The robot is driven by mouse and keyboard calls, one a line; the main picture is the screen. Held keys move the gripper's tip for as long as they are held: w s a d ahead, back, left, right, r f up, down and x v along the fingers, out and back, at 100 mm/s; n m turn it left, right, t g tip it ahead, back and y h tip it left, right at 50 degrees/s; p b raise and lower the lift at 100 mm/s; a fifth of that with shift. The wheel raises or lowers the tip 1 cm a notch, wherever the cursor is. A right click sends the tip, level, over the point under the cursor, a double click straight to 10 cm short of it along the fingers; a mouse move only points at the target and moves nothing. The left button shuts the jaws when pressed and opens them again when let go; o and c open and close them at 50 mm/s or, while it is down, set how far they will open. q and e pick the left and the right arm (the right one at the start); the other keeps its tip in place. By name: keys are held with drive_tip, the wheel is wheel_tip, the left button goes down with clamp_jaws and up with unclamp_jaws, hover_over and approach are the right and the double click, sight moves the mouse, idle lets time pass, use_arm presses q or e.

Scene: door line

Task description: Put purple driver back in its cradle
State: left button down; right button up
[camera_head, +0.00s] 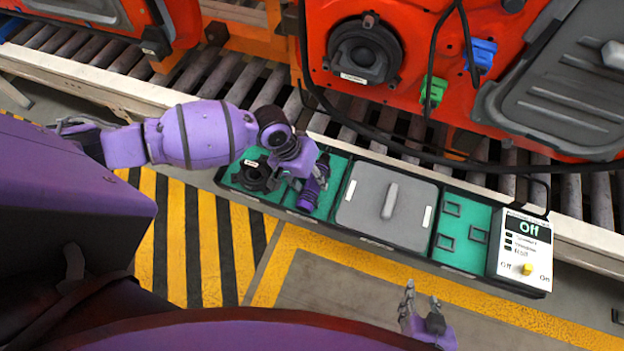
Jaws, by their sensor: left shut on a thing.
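The purple driver (308,194) is at the green second section of the long tray (468,212), just right of the black round part. My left gripper (316,172) reaches over it from the upper left and is shut on it. The wrist and fingers hide the driver's upper end and most of the cradle, so I cannot tell whether the driver touches the tray or is held just above it. My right gripper (421,306) is empty, with fingers apart, below the tray at the bottom of the view.
Striped floor lies in front.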

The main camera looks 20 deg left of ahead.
use_arm(q)
drive_tip(key=shift+s+d+f, duration=0.15)
drive_tip(key=shift+s+f, duration=0.3)
drive_tip(key=shift+f, duration=0.2)
drive_tip(key=c, duration=1.2)
unclamp_jaws()
drive_tip(key=shift+o, duration=0.2)
drive_tip(key=shift+w+f, duration=0.1)
drive_tip(key=shift+w, duration=0.15)
drive_tip(key=shift+r, duration=0.25)
drive_tip(key=shift+r, duration=0.2)
drive_tip(key=v, duration=1.1)
drive_tip(key=shift+r, duration=0.35)
drive_tip(key=shift+w, duration=0.15)
